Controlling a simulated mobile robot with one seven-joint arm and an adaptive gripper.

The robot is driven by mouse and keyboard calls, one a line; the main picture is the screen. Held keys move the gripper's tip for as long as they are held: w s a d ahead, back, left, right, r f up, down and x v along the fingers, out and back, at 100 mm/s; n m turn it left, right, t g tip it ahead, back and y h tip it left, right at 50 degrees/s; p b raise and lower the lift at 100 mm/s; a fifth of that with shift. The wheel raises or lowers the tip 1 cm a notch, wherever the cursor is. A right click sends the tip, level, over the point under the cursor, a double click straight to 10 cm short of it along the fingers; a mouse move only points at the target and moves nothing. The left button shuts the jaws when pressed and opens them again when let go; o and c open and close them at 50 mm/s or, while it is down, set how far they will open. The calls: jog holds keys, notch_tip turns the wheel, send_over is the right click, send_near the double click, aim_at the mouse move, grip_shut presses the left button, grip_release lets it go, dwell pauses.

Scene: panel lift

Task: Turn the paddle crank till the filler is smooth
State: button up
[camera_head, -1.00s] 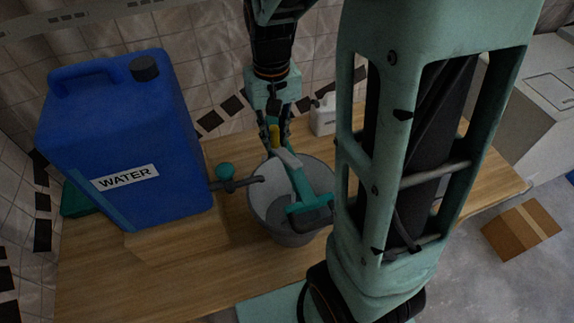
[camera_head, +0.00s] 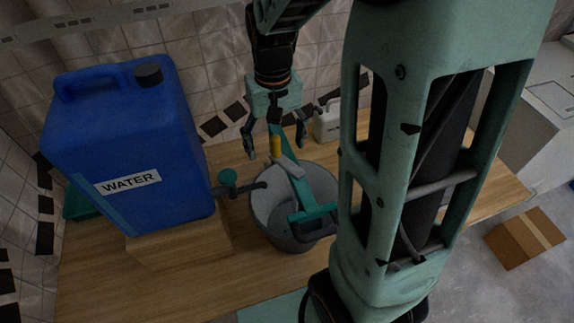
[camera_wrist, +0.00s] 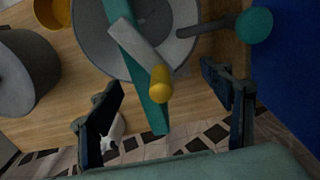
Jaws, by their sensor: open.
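A grey bucket (camera_head: 262,212) stands on the wooden bench with pale grey filler in it, partly hidden. A teal bar (camera_head: 292,180) lies across the bucket. A short grey crank arm (camera_head: 288,166) lies over the bar and carries an upright yellow handle (camera_head: 276,146). My gripper (camera_head: 275,150) is open, its fingers spread on either side of the yellow handle. In the wrist view, the yellow handle (camera_wrist: 160,84) stands between my open fingers (camera_wrist: 162,92), with a gap on both sides. How smooth the filler is, I cannot tell.
A blue water jug (camera_head: 125,150) stands left of the bucket on a wooden block (camera_head: 180,242). Its teal-knobbed tap (camera_head: 228,178) reaches to the bucket's rim. A small white bottle (camera_head: 327,122) stands behind. A cardboard box (camera_head: 525,238) lies on the floor at right.

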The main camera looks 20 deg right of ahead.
notch_tip(320, 180, up, 9)
jog(key=p, duration=0.7)
jog(key=shift+r, duration=0.1)
dwell(0.4)
